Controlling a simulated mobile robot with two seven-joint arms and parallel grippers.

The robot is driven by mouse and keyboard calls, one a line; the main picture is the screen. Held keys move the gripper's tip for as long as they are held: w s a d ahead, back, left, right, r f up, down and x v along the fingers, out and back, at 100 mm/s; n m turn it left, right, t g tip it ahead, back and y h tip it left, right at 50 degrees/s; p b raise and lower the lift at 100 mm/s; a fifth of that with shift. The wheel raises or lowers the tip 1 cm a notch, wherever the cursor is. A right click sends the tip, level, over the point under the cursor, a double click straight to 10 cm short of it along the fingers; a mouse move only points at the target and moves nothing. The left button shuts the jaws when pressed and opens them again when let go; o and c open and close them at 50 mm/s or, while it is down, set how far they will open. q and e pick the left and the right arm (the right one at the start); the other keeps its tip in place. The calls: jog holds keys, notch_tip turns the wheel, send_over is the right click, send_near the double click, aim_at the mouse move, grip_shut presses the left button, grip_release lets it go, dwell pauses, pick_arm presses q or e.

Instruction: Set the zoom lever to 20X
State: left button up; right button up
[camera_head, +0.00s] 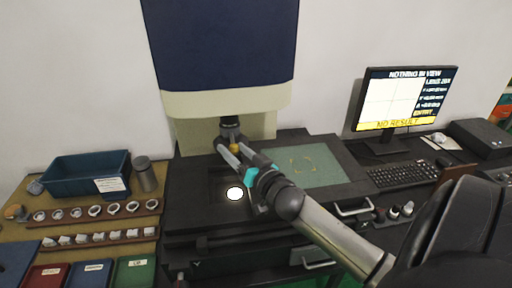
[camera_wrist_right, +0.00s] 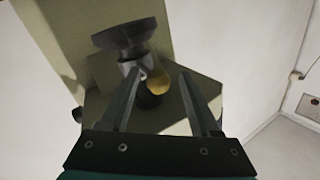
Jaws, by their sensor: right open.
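The zoom lever (camera_head: 235,148) shows as a small yellow knob just below the dark lens barrel (camera_head: 230,124) of the measuring machine. In the right wrist view the round yellow knob (camera_wrist_right: 158,82) lies between my fingers, below the dark lens ring (camera_wrist_right: 124,36). My right gripper (camera_head: 229,147) reaches in from the lower right, at the lever. Its fingers (camera_wrist_right: 160,78) are open, one each side of the knob; I cannot tell whether either touches it. My left gripper is not in view. The monitor (camera_head: 405,100) shows a lens line in small text, apparently 20X.
Ring racks (camera_head: 100,211), a blue bin (camera_head: 85,174) and coloured trays (camera_head: 135,270) stand on the left. A keyboard (camera_head: 402,175) lies at the right. The machine's pale housing (camera_wrist_right: 60,50) is close behind the gripper.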

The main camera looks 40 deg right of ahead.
jog(key=s+a, duration=0.1)
jog(key=s, duration=1.3)
jog(key=shift+a+b, duration=0.2)
jog(key=shift+b, duration=0.1)
